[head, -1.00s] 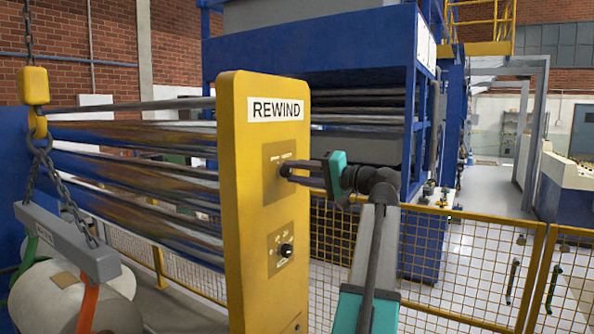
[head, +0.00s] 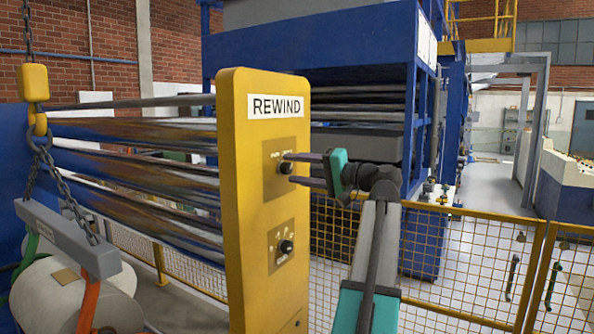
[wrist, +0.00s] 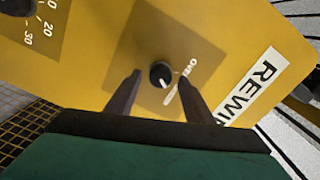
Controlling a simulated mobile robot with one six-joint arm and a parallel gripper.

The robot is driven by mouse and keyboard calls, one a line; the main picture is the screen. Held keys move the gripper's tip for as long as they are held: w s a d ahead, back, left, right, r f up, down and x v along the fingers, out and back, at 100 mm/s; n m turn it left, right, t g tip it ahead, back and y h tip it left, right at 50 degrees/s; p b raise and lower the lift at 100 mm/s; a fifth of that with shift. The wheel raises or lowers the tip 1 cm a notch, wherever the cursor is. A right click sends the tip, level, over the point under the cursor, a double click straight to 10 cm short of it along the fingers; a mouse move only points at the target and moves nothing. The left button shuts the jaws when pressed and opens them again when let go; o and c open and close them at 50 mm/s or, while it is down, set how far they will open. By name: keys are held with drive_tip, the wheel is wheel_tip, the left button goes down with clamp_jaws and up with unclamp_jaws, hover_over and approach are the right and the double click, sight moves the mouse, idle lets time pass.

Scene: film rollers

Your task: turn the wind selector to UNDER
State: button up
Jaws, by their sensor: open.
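The wind selector is a small black knob (head: 285,168) on the upper brass plate of the yellow REWIND post (head: 245,200). In the wrist view the knob (wrist: 161,74) has a pale pointer mark, and the lettering beside it is only partly readable, starting with "OVE". My gripper (head: 293,168) is open, its dark fingers apart in front of the upper plate. In the wrist view the gripper (wrist: 160,82) has one finger on each side of the knob, with gaps between. The far end of the lettering is hidden by the right finger.
A second black knob (head: 286,247) with a numbered scale sits on the lower plate of the post. A yellow mesh fence (head: 470,260) runs behind my arm. A chain-hung grey beam (head: 70,240) and white rolls are at left.

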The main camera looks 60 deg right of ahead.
drive_tip(key=s+b, duration=0.3)
drive_tip(key=s, duration=1)
drive_tip(key=shift+s+b, duration=0.35)
drive_tip(key=shift+s, duration=0.1)
